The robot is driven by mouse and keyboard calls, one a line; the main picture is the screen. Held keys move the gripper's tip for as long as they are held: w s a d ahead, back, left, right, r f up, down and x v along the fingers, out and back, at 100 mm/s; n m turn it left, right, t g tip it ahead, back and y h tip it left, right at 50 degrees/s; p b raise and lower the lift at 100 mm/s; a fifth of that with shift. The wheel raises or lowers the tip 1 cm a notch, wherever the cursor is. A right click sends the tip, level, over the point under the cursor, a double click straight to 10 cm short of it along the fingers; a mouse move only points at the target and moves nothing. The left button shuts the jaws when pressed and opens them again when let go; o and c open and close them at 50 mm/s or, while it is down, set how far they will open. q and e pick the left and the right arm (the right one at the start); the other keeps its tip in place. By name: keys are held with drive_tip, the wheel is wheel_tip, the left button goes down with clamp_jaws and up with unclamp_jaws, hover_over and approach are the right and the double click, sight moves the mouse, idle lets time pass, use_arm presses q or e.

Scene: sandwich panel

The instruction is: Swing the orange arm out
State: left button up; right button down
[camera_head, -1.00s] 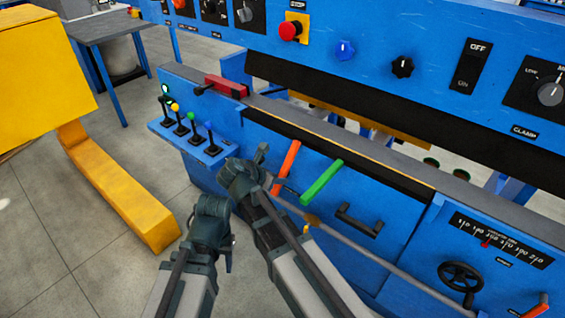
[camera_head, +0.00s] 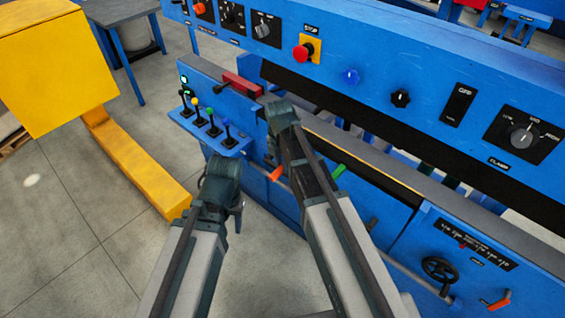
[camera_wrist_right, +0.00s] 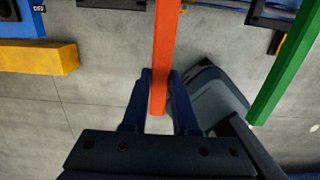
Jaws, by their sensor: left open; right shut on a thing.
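The orange arm (camera_head: 277,173) is a flat bar on the front of the blue machine; in the head view my right arm hides most of it. In the right wrist view the orange arm (camera_wrist_right: 165,50) runs down from the top, and its end lies between the fingers. My right gripper (camera_wrist_right: 158,103) is shut on it near that end. In the head view my right wrist is in front of the machine and its fingertips are not clear. My left gripper (camera_head: 238,214) is open and empty, low and to the left, apart from the machine.
A green arm (camera_head: 338,171) is just right of the orange one and also shows in the wrist view (camera_wrist_right: 288,72). Small coloured levers (camera_head: 206,122) stand on a ledge to the left. A yellow beam (camera_head: 135,160) lies left of my left gripper. Grey floor is open between.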

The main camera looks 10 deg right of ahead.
drive_tip(key=shift+w+d+r+y, duration=0.1)
drive_tip(key=shift+r+y, duration=0.2)
drive_tip(key=shift+r, duration=0.15)
drive_tip(key=shift+g+p, duration=0.3)
drive_tip(key=c, duration=0.7)
unclamp_jaws()
drive_tip(key=shift+r, duration=0.1)
wheel_tip(320, 180, up, 14)
drive_tip(key=p, duration=1.3)
drive_tip(key=shift+d+p, duration=0.1)
drive_tip(key=shift+p, duration=0.3)
drive_tip(key=shift+f, duration=0.2)
